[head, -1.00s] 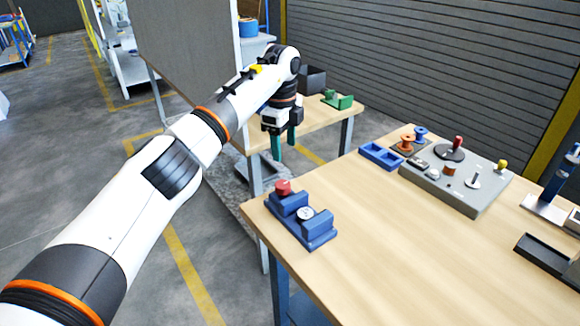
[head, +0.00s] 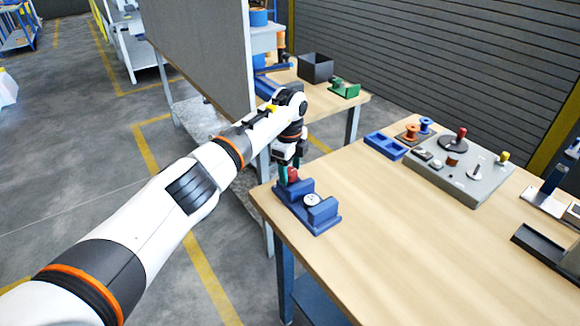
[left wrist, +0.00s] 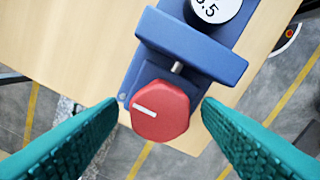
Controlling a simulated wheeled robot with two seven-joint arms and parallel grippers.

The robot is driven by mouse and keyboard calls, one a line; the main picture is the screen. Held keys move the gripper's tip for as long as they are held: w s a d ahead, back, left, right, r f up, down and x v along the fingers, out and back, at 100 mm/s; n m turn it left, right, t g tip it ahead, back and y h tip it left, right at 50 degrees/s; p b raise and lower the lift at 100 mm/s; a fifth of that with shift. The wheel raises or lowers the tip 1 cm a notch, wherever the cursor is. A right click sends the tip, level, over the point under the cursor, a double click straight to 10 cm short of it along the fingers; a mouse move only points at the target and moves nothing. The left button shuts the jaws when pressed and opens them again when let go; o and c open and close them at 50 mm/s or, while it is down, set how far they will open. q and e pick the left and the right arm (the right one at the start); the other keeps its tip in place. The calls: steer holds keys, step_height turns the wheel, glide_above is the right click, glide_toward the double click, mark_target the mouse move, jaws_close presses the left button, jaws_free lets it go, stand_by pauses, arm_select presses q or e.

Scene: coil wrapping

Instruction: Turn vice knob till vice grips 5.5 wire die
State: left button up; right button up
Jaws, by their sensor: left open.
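The blue vice (head: 318,217) sits at the near left corner of the wooden table. Its red knob (head: 293,174) faces my left arm, and in the left wrist view the knob (left wrist: 160,109) shows a white mark lying nearly level. The 5.5 wire die (head: 312,200), a pale disc, sits in the vice; its top (left wrist: 214,8) reads "5.5" at the top edge of the left wrist view. My left gripper (head: 288,172) is at the knob, and its open teal fingers (left wrist: 160,118) stand on either side of it with gaps. My right gripper is not in view.
A grey fixture board (head: 460,175) with several pegs and spools stands farther back on the table, beside a blue tray (head: 385,146). A second table behind holds a dark box (head: 315,68) and a green part (head: 345,88). The table's middle is clear.

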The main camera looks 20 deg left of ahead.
arm_select(q)
steer(key=shift+c, duration=0.3)
steer(key=c, duration=0.9)
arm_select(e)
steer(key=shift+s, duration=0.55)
arm_select(q)
steer(key=shift+m, duration=0.3)
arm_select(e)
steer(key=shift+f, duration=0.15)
